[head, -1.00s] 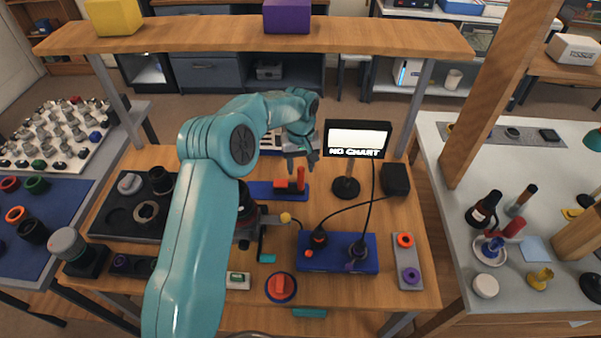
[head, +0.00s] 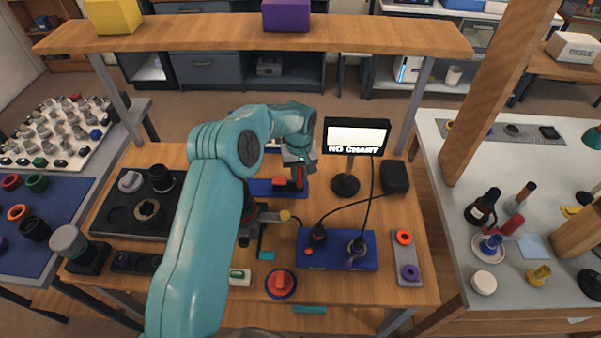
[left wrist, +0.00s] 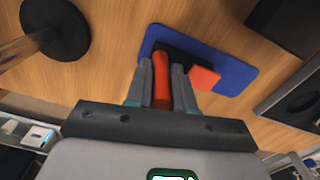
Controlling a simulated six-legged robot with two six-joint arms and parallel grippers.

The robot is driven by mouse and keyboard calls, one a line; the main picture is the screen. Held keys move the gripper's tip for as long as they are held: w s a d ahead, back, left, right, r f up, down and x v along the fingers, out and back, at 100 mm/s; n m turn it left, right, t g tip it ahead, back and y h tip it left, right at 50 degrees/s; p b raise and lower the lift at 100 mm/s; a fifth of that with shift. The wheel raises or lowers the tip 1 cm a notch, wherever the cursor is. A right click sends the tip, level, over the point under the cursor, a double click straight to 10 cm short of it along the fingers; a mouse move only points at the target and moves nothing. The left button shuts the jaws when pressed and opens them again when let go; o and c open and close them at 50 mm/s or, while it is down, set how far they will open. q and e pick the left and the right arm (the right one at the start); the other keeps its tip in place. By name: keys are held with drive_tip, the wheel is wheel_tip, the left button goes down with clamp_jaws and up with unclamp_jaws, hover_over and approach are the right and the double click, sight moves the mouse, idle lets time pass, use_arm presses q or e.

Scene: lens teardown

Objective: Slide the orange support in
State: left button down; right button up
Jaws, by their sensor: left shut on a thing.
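My left gripper (head: 299,168) reaches over a blue base plate (head: 262,188) in the middle of the table. In the left wrist view its two fingers (left wrist: 160,72) are closed on an upright red handle (left wrist: 161,88). The handle (head: 300,176) stands at the right part of the plate. Beside it on the plate is an orange-red block (left wrist: 203,77), joined to a dark part, partly hidden by a finger. It also shows in the head view (head: 281,181). I cannot tell which orange piece is the support. My right gripper is not in view.
A lit chart screen (head: 356,137) on a round-footed stand rises right of the gripper, with a black box (head: 395,177) beside it. A blue box (head: 337,262) with cables and a red disc (head: 281,293) lie nearer. A wooden shelf (head: 200,37) spans above.

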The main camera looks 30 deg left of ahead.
sight(274, 180)
use_arm(q)
drive_tip(key=s+a, duration=0.1)
drive_tip(key=a, duration=0.1)
drive_tip(key=s+a+b, duration=0.1)
drive_tip(key=a, duration=0.1)
drive_tip(key=s+a+b, duration=0.1)
drive_tip(key=a, duration=0.1)
drive_tip(key=shift+s, duration=0.35)
drive_tip(key=shift+s+a, duration=0.1)
drive_tip(key=shift+a, duration=0.1)
drive_tip(key=shift+r, duration=0.1)
drive_tip(key=shift+a, duration=0.1)
drive_tip(key=c, duration=1.2)
unclamp_jaws()
drive_tip(key=shift+o, duration=1.1)
drive_tip(key=shift+s, duration=0.1)
